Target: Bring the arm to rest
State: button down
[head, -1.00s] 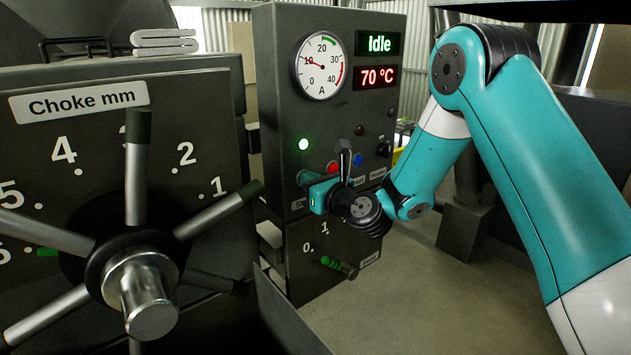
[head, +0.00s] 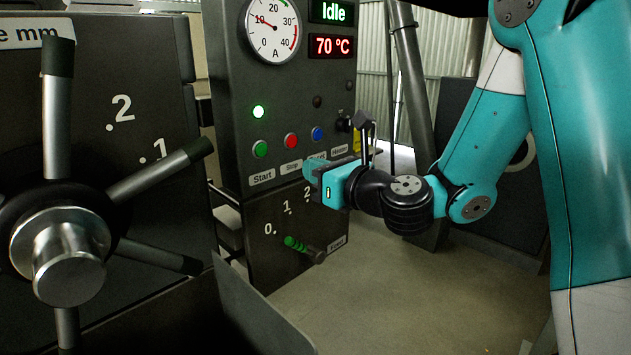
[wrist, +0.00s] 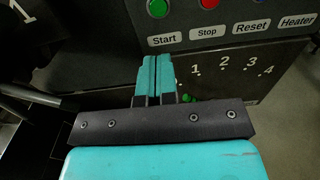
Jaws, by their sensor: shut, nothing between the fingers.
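My gripper (head: 311,172) is in front of the control panel (head: 225,95), just below the row of buttons in the head view. Its teal fingers are together and empty. In the wrist view the two fingers (wrist: 158,70) lie side by side, pointing at the panel below the Start and Stop labels. My arm comes down from the upper right, its elbow bent. I cannot tell from the pictures how close the fingertips are to the panel face.
The panel has green (head: 260,149), red (head: 291,141) and blue (head: 317,134) buttons, and displays reading Idle and 70 °C. Below is a feed lever (head: 300,246). A spoked choke wheel (head: 70,262) stands at the left. Open floor (head: 400,285) lies right of the panel.

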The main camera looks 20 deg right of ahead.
dwell(0.8)
jog(key=s+a+f+n+g+y, duration=0.1)
jog(key=s+a+n+g+y, duration=0.35)
jog(key=n, duration=0.55)
jog(key=s+a+n+g+y, duration=0.1)
jog(key=s+a+n+g, duration=0.3)
jog(key=s+a+n, duration=0.35)
jog(key=s+d+f+n+g+h, duration=0.2)
jog(key=s+n+g+h, duration=0.2)
jog(key=s+n, duration=0.3)
jog(key=s+d+f+n+g+h, duration=0.1)
jog(key=s+n, duration=0.6)
jog(key=n, duration=0.7)
jog(key=d+g+h, duration=0.1)
jog(key=g+h, duration=0.1)
jog(key=g, duration=0.1)
jog(key=shift+s+d+f+h, duration=0.15)
jog(key=shift+d+f+h, duration=0.05)
jog(key=shift+f+h, duration=0.2)
